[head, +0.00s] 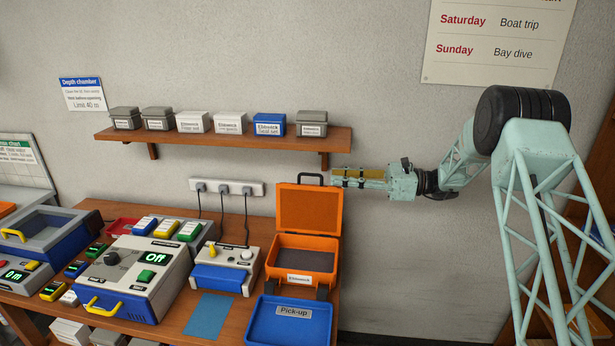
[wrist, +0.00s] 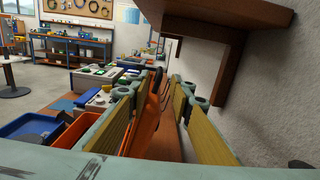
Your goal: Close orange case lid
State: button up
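The orange case (head: 301,255) stands open at the right end of the bench, its lid (head: 310,208) raised upright at the back. A dark handle shows on the lid's top edge. My gripper (head: 334,177) points left at the lid's upper right corner. In the wrist view, my gripper (wrist: 163,85) has its two yellow-padded fingers spread apart. The lid (wrist: 147,118) shows edge-on in the gap, closer to the left finger. I cannot tell whether a finger touches it.
A blue Pick-up tray (head: 288,322) lies in front of the case. A grey device with a blue front (head: 222,268) stands to its left. A wooden shelf (head: 225,138) with several boxes hangs above, and its bracket (wrist: 215,80) is close in the wrist view. The wall is just behind.

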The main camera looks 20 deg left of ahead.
aim_at(301, 174)
jog(key=b+x, duration=0.1)
jog(key=x, duration=1)
grip_shut()
